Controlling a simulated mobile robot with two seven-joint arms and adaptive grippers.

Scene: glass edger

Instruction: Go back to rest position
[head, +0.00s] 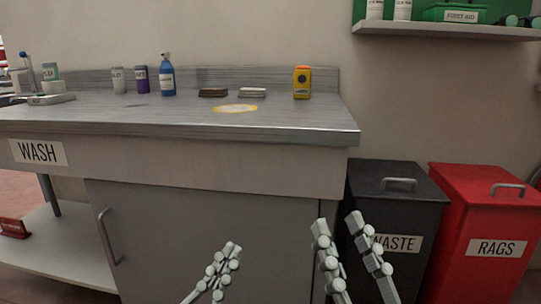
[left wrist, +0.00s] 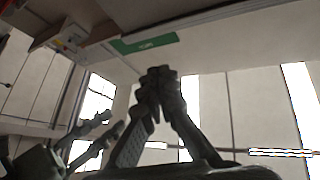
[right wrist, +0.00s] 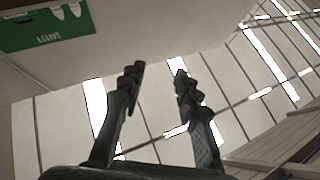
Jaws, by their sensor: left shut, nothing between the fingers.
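My left gripper (head: 226,262) is low in the head view, in front of the cabinet under the wash counter. Its fingers are shut together with nothing between them, and they meet at the tips in the left wrist view (left wrist: 158,75). My right gripper (head: 338,228) is to its right in the head view, in front of the cabinet's right edge and the waste bin. Its two fingers stand apart and empty, as the right wrist view (right wrist: 157,75) also shows. Both grippers point upward, below the counter top, and touch nothing that I can see.
The wash counter (head: 180,118) holds cups, a blue bottle (head: 167,76), two small blocks and a yellow item (head: 302,82). A black waste bin (head: 393,178) and a red rags bin (head: 483,195) stand at right. A shelf (head: 450,30) hangs above.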

